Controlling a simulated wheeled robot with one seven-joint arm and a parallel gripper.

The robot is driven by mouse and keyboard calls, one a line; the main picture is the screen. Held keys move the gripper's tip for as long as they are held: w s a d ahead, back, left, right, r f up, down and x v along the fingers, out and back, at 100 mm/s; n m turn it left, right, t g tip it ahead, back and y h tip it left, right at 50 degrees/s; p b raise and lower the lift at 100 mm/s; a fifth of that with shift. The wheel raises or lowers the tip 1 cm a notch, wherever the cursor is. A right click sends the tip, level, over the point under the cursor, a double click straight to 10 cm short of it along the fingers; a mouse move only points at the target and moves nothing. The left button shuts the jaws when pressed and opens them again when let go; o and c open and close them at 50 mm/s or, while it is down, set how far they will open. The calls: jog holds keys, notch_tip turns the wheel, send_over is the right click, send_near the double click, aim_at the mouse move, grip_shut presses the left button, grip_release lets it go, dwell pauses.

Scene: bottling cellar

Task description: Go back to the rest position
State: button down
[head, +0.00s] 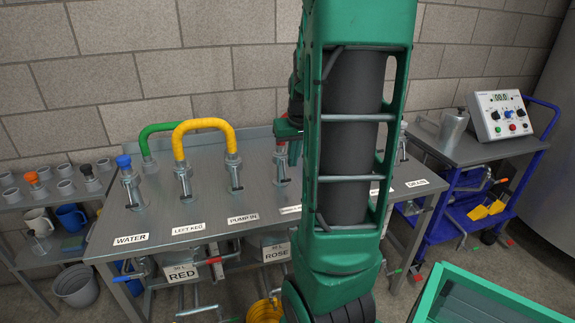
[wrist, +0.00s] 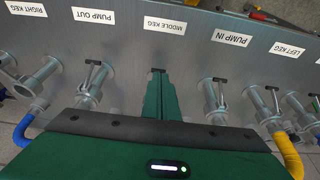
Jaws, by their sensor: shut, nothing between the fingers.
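My gripper (wrist: 158,76) is shut and empty in the wrist view, its green fingers pointing over the steel panel at the MIDDLE KEG label (wrist: 165,27). The fingers cover most of the port there; whether they touch it I cannot tell. In the head view my green arm stands in front of the panel (head: 203,215) and hides part of its right half. A yellow hose (head: 203,124) arches over the left keg and pump in ports. A green hose (head: 158,129) runs behind it, its far end hidden.
A blue-capped port (head: 124,162) stands at WATER. A blue hose (wrist: 22,130) shows in the wrist view. Left is a shelf with cups and a bucket (head: 76,285). Right is a blue cart (head: 450,210) with a control box (head: 503,114). A green crate (head: 490,297) stands at front right.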

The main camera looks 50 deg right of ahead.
jog(key=r, duration=0.1)
jog(key=s+a+r, duration=0.1)
jog(key=s+r, duration=0.1)
jog(key=shift+s+a+r, duration=0.1)
jog(key=shift+s+a, duration=0.1)
jog(key=shift+a, duration=0.1)
jog(key=s+a+f+g+y, duration=0.1)
jog(key=s+a, duration=0.6)
jog(key=a, duration=0.3)
jog(key=s+a+f+g+y, duration=0.1)
jog(key=s+a+g, duration=0.1)
jog(key=s+a, duration=0.5)
jog(key=a, duration=0.3)
jog(key=shift+f, duration=0.15)
